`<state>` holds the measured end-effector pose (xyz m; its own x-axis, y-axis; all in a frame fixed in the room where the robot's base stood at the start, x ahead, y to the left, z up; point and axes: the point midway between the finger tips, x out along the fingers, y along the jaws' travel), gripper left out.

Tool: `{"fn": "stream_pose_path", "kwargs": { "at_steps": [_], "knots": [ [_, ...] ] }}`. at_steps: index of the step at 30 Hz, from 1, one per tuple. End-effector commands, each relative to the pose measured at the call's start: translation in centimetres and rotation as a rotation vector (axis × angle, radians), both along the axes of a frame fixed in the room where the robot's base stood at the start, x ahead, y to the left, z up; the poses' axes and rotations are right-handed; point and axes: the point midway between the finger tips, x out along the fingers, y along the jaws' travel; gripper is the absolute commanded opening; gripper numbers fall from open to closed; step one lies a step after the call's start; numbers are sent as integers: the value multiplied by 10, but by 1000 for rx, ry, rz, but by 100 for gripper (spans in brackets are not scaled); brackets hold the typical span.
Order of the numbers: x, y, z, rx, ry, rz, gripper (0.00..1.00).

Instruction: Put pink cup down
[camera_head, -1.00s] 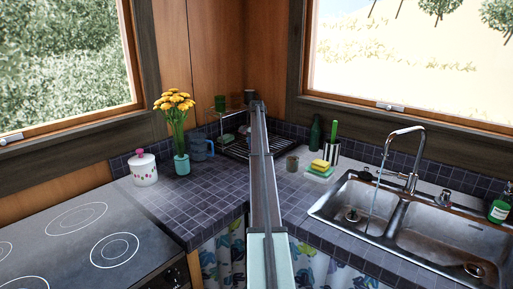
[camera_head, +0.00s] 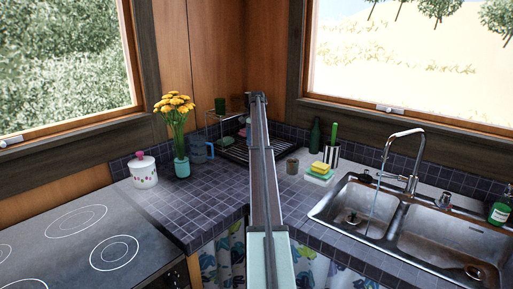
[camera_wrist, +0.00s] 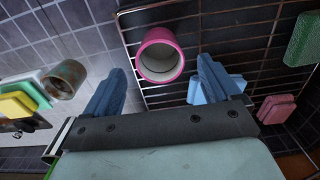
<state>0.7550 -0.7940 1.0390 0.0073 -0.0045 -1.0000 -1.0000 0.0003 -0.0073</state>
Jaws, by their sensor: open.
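The pink cup (camera_wrist: 160,56) is on the wire rack (camera_wrist: 128,22) in the wrist view, its open mouth facing the camera. My gripper (camera_wrist: 160,68) is open, its two blue fingers apart, one on each side of the cup's near side. The fingers do not grip the cup. In the head view, my arm covers part of the dish rack (camera_head: 232,151), and I cannot make out the pink cup there.
A light-blue item (camera_wrist: 198,94) lies partly behind the right finger, with a pink block (camera_wrist: 276,108) and a green one (camera_wrist: 304,40) farther right. A brown cup (camera_head: 292,165) and sponges (camera_head: 320,171) stand near the sink (camera_head: 345,205). The left counter (camera_head: 200,205) has free room.

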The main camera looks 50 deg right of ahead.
Motion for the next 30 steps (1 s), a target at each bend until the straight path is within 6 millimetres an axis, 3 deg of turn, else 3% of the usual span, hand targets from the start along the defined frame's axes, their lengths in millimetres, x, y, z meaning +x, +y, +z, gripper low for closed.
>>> {"fn": "stream_pose_path", "kwargs": {
  "at_steps": [6, 12, 30],
  "knots": [
    [0, -1, 39, 0, 0, 0, 90],
    [0, 0, 58, 1, 0, 0, 90],
    [-1, 0, 64, 1, 1, 0, 90]
  ]
}}
